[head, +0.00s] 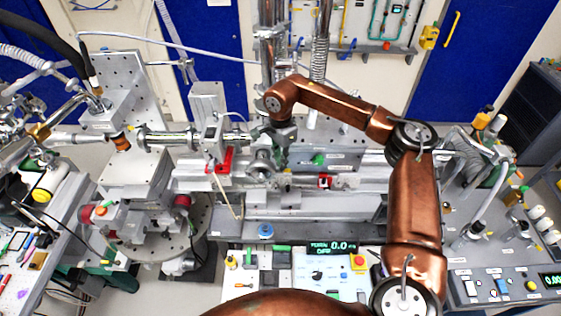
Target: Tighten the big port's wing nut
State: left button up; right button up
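My copper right arm reaches over the bench from the lower right and bends down at its wrist. My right gripper (277,150) points down at the round metal port (262,166) in the middle of the beamline. The gripper overlaps the port's right side in this view, and I cannot tell if they touch. The fingers are small and partly hidden by the wrist, so I cannot tell if they are open or shut. I cannot make out a wing nut on the port. My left gripper is not in view.
A red clamp (225,160) sits left of the port, and a green part (319,159) to its right. Vertical pipes and a ribbed hose (319,60) rise behind. A control box with a green display (333,247) stands in front. A side bench (515,250) is at the right.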

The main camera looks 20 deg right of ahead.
jog(key=shift+r, duration=0.3)
jog(key=shift+r+p, duration=0.5)
jog(key=shift+r, duration=0.1)
jog(key=shift+r+p, duration=0.85)
jog(key=shift+r, duration=0.55)
jog(key=shift+r+p, duration=1.3)
jog(key=shift+r, duration=0.85)
notch_tip(320, 180, up, 12)
